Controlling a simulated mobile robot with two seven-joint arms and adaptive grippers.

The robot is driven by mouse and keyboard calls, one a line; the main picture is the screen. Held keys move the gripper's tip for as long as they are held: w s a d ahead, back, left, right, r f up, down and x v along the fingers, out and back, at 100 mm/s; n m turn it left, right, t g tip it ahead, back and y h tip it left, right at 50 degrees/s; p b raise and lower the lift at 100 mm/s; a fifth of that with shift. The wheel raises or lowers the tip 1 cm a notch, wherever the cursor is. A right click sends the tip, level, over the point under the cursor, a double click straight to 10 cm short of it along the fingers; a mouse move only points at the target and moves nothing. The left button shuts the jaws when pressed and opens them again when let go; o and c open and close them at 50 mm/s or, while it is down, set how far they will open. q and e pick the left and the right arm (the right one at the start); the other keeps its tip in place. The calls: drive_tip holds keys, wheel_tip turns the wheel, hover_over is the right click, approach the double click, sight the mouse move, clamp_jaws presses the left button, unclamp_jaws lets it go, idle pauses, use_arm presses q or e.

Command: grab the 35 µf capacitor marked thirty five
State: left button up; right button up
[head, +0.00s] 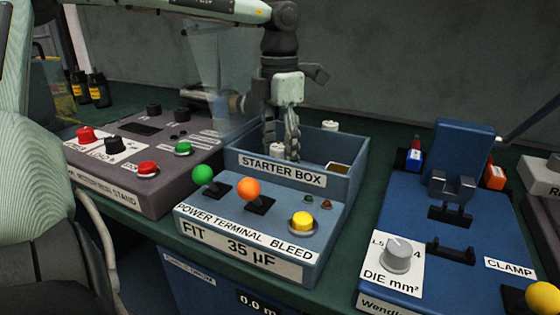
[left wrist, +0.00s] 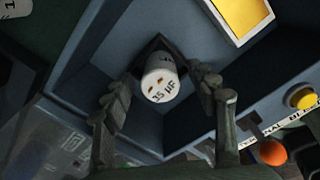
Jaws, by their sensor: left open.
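The 35 µF capacitor (left wrist: 160,80) is a white cylinder with its marked top facing the left wrist camera. It stands inside the blue starter box (head: 340,185). In the head view its white side (head: 276,150) shows beside the finger, partly hidden. My left gripper (head: 282,150) points down into the box from above. In the left wrist view its two dark fingers (left wrist: 163,100) are open, one on each side of the capacitor, with visible gaps. My right gripper is not in view.
Another white capacitor (head: 330,126) stands at the box's back; a white cylinder with partly visible marking (left wrist: 15,8) shows in the wrist view's corner. The starter panel with green, orange and yellow knobs (head: 302,221) is in front. A blue clamp station (head: 440,270) stands right.

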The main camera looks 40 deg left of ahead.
use_arm(q)
drive_tip(key=c, duration=1.3)
